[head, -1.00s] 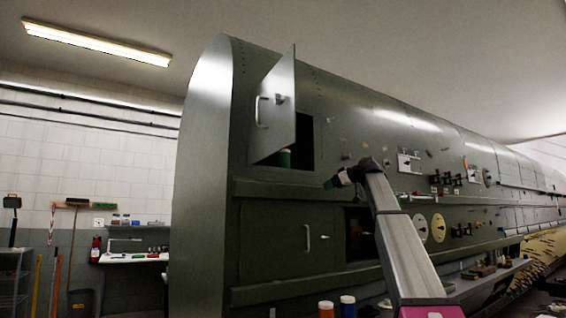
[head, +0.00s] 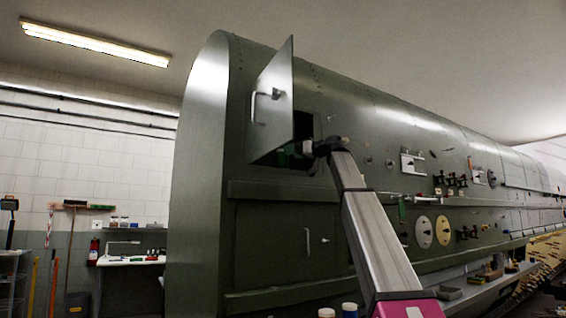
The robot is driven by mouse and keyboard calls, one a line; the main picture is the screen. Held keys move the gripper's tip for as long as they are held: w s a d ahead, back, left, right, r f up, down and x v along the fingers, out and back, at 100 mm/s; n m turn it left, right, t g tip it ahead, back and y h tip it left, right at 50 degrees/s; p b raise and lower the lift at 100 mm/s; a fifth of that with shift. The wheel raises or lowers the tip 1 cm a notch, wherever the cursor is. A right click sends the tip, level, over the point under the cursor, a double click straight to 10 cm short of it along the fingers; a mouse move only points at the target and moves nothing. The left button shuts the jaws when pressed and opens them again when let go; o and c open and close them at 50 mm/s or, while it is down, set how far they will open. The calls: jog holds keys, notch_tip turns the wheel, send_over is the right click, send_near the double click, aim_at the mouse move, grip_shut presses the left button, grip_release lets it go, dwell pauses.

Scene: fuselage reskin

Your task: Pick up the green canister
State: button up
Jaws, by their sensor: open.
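The green canister (head: 282,159) is inside the upper compartment of the dark green fuselage. Only a small green part of it shows, beside the edge of the open door (head: 268,125). My gripper (head: 303,154) is at the compartment opening, to the right of the canister and very near it. The gripper is open. Its fingertips are small and dark here, and I cannot tell whether they touch the canister or are around it.
The open door stands out to the left of the opening. A closed lower door with a handle (head: 307,241) is below. Two white-lidded containers, one orange (head: 326,313) and one blue (head: 349,311), stand at the bottom. Knobs and discs (head: 424,231) line the fuselage to the right.

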jog(key=shift+x, duration=2.75)
jog(key=shift+d+f, duration=0.1)
jog(key=shift+f, duration=0.05)
jog(key=c, duration=1.1)
